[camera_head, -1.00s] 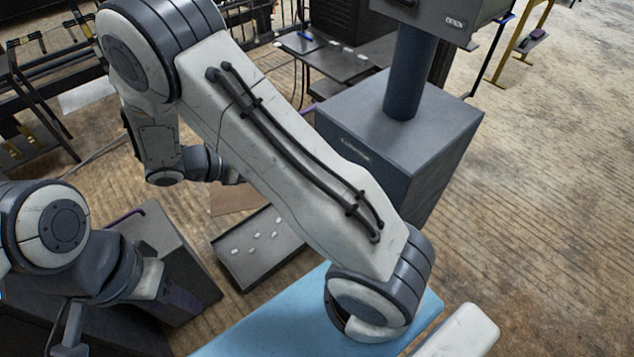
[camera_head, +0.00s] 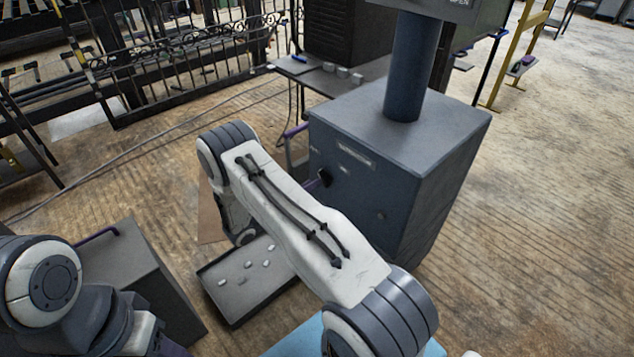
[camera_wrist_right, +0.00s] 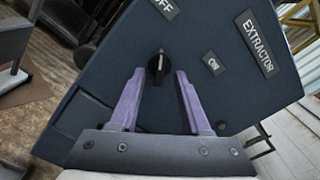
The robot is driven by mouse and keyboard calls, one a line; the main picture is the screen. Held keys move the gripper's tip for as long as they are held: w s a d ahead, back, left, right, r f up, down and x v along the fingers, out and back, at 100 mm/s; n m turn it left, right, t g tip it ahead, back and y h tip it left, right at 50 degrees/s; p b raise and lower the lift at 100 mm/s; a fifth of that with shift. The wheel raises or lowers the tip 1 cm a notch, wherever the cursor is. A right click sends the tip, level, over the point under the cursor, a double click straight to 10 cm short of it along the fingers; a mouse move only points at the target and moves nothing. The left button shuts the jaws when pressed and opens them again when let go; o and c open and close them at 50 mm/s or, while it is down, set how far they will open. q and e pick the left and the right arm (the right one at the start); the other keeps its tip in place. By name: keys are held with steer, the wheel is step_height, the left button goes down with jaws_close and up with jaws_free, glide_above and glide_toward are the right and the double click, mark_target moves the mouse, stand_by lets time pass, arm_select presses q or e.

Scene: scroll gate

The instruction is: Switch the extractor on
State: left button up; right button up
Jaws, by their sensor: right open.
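The extractor box (camera_head: 395,150) is a dark blue-grey cabinet with a thick post on top. Its panel fills much of the right wrist view, with an EXTRACTOR label (camera_wrist_right: 258,42), an OFF label (camera_wrist_right: 163,8) and an ON label (camera_wrist_right: 212,63). A black rotary knob (camera_wrist_right: 158,67) sits on the panel, its pale mark towards OFF. My right gripper (camera_wrist_right: 160,82) is open, its purple fingers on either side of the knob in the picture; I cannot tell whether they touch it. In the head view the right fingers are mostly hidden behind my arm.
A grey tray (camera_head: 230,297) with several small pale pieces lies left of my right arm. Black railings (camera_head: 190,55) stand behind. Floor is open at the right.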

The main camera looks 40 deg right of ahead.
mark_target(324, 178)
steer(key=d, duration=0.3)
steer(key=shift+w+d, duration=0.1)
steer(key=shift+d, duration=0.1)
jaws_close()
